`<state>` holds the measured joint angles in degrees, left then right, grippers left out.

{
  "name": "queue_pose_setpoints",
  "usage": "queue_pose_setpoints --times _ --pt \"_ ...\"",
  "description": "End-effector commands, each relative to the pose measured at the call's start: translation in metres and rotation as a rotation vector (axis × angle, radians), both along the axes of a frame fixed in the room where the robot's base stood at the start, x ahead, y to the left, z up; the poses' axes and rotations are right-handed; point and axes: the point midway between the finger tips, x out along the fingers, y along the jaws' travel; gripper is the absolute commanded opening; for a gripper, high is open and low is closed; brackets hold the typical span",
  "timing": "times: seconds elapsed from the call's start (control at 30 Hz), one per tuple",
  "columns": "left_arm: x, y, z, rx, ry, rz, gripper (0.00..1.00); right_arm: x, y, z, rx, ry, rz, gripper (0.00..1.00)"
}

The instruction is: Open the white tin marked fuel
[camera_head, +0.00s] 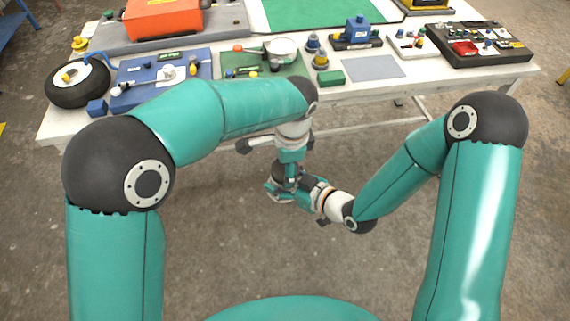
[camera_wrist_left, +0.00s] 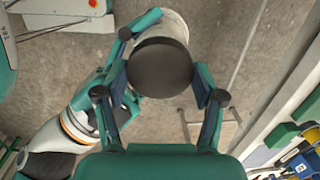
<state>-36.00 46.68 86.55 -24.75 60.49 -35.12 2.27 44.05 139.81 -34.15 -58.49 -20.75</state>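The white tin (camera_wrist_left: 172,28) with a round dark lid (camera_wrist_left: 160,68) is held in the air in front of the table. No marking on it is readable. In the head view the tin (camera_head: 281,196) is largely hidden by my grippers. My right gripper (camera_head: 279,188) comes in from the right, shut on the tin's side; its fingers also show in the left wrist view (camera_wrist_left: 136,62). My left gripper (camera_wrist_left: 160,76) points down over the lid from above, its fingers on either side with a narrow gap; it looks open. In the head view my left gripper (camera_head: 285,178) partly overlaps the right one.
A white table (camera_head: 440,83) stands behind the grippers. It carries a black wheel (camera_head: 78,82), a blue board (camera_head: 190,66), a green board (camera_head: 297,70), a grey mat (camera_head: 372,68) and a black tray (camera_head: 505,57). The concrete floor below the grippers is clear.

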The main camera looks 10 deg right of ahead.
Motion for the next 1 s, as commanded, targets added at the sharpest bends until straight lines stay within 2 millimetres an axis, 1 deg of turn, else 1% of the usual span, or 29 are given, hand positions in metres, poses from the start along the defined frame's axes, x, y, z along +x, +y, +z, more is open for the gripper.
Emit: queue_pose_setpoints --times 0.03,0.07,0.1,0.17,0.2,0.23,0.53,0.63,0.9,1.0 --pt "0.001 0.0 0.0 -0.001 -0.002 0.0 0.33 0.0 0.0 0.001 0.001 -0.002 0.001 0.0" --pt "0.001 0.0 0.0 -0.001 -0.002 0.0 0.28 0.0 0.0 0.001 0.001 -0.002 0.001 0.0" --pt "0.001 0.0 0.0 -0.001 -0.002 0.0 0.74 0.0 0.0 0.001 0.001 -0.002 0.001 0.0" --pt "0.001 0.0 0.0 -0.001 -0.002 0.0 0.84 0.0 0.0 0.001 0.001 -0.002 0.001 0.0" --pt "0.001 0.0 0.0 -0.001 -0.002 0.0 0.9 0.0 0.0 0.001 0.001 -0.002 0.001 0.0" --pt "0.001 0.0 0.0 -0.001 -0.002 0.0 0.94 0.0 0.0 0.001 0.001 -0.002 0.001 0.0" --pt "0.0 0.0 0.001 -0.001 -0.001 0.0 0.94 0.0 0.0 0.001 0.001 -0.003 0.0 0.0" --pt "0.0 -0.001 0.004 -0.002 -0.002 0.0 0.94 0.0 0.0 0.001 0.001 -0.003 0.0 0.0" --pt "-0.001 -0.003 0.036 -0.003 -0.004 0.0 0.94 0.0 0.0 0.001 0.001 -0.003 0.0 0.0" --pt "-0.002 -0.003 0.043 -0.002 -0.003 0.0 0.94 0.0 0.0 0.001 0.001 -0.003 0.0 0.0"
